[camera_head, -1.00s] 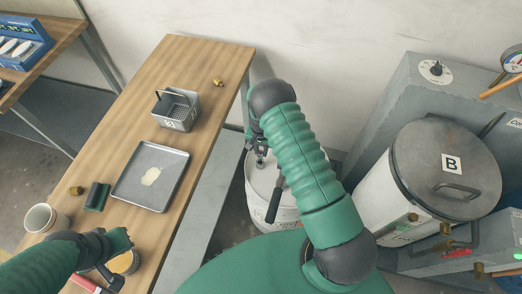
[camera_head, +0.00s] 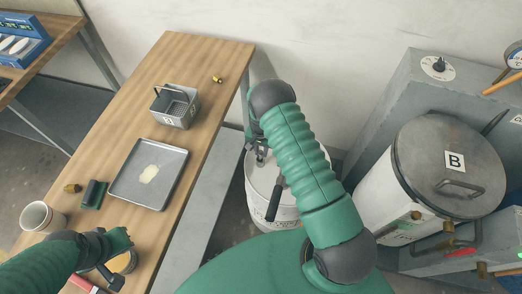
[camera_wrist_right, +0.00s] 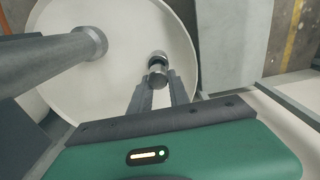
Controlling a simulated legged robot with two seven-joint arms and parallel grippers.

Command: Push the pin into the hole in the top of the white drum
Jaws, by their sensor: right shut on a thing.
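The white drum (camera_head: 290,217) stands on the floor beside the table, and its pale round top (camera_wrist_right: 110,85) fills much of the right wrist view. My right gripper (camera_head: 259,154) is over the drum's top, partly hidden by my arm in the head view. In the right wrist view its fingers (camera_wrist_right: 160,88) are shut on a short metal pin (camera_wrist_right: 158,76). The pin's far end is at a round metal collar (camera_wrist_right: 157,57) on the top; I cannot tell how deep it sits.
A grey bar with a metal collar (camera_wrist_right: 90,42) rises from the drum top beside the pin; a dark handle (camera_head: 275,199) shows there too. A tray (camera_head: 150,174), basket (camera_head: 176,107) and white cup (camera_head: 39,218) stand on the table. A lidded vessel marked B (camera_head: 440,150) stands right.

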